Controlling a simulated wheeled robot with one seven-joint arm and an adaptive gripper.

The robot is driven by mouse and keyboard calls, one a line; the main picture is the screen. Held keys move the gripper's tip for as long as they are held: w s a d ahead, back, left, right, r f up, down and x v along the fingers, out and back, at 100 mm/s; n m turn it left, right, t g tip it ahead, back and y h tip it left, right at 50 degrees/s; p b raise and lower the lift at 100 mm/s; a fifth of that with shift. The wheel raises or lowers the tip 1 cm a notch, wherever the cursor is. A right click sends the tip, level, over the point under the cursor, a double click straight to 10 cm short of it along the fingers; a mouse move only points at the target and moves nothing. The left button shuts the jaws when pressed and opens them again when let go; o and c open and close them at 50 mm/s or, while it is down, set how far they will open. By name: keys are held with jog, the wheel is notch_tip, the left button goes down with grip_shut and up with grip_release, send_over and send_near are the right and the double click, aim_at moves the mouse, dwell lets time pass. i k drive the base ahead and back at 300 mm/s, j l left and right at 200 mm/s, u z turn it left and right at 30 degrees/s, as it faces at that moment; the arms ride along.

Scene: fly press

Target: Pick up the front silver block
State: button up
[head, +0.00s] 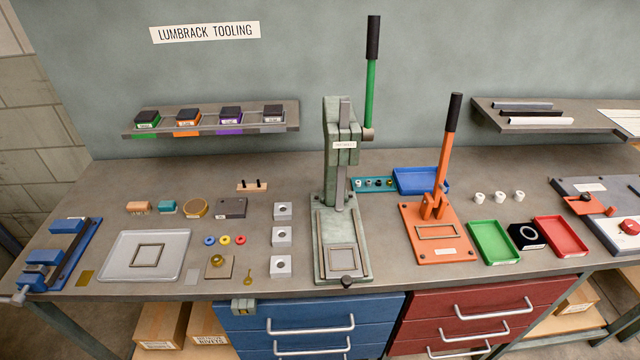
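Three silver blocks with dark round holes stand in a front-to-back row on the bench, left of the green fly press. The front silver block (281,267) is nearest the bench's front edge. The middle silver block (281,237) and the back silver block (283,211) stand behind it, with small gaps between them. The front block sits flat and nothing covers it. My gripper does not show in the head view.
The green press (342,215) with its tall lever stands close to the right. A tan plate with a brass disc (218,267) and a small brass key-like piece (248,277) lie to the left. The bench's front edge is close below the front block.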

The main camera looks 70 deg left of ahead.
aim_at(286, 271)
jog(key=u, duration=0.45)
jog(key=i+u, duration=0.1)
jog(key=u, duration=0.35)
jog(key=j+u, duration=0.1)
jog(key=u, duration=0.3)
jog(key=i+u, duration=0.1)
jog(key=u, duration=0.8)
jog(key=i+l+u, duration=0.25)
jog(key=i+l, duration=0.35)
